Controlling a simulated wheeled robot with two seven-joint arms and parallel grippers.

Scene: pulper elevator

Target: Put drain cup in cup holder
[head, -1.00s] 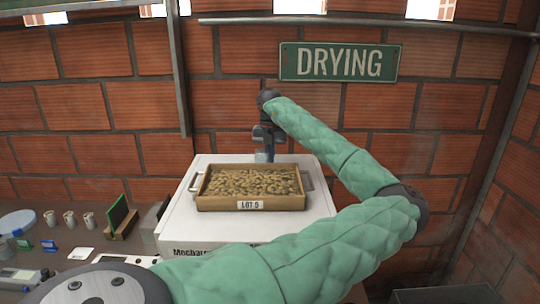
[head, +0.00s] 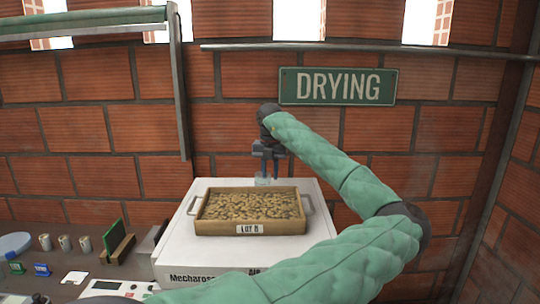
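I cannot make out a cup holder for certain. Several small grey cups (head: 65,243) stand in a row on the counter at the left.
A wooden tray (head: 250,228) of beans with metal handles sits on the white machine (head: 180,250). A green board in a wooden stand (head: 118,246) and small coloured tags (head: 41,269) are on the left counter. A brick wall with a DRYING sign (head: 338,86) closes off the back.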

